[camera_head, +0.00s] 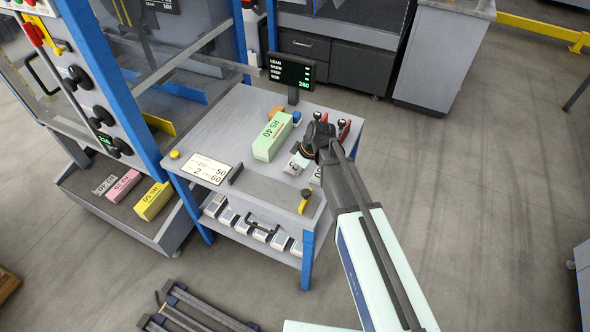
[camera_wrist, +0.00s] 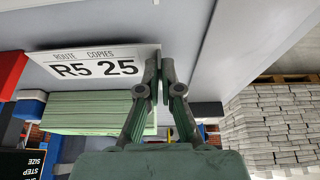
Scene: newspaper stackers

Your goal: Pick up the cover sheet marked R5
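The cover sheet marked R5 (camera_wrist: 100,65) is a white card reading "ROUTE COPIES R5 25" in the wrist view. My gripper (camera_wrist: 160,62) is at its right end, with the two fingertips close together. The edge of the card meets the fingertips, but I cannot tell whether it is pinched between them. A pale green layered stack (camera_wrist: 95,112) shows just below the card. In the head view my gripper (camera_head: 300,160) is over the right part of the workbench, partly hidden by my arm. A green bundle (camera_head: 272,137) marked R5 40 stands left of it.
The grey workbench (camera_head: 225,130) carries a small display (camera_head: 291,72) at the back and a printed card (camera_head: 206,168) at the left. Pink (camera_head: 123,186) and yellow (camera_head: 152,201) bundles lie on a lower shelf. Blue posts stand at the left. Floor at the right is clear.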

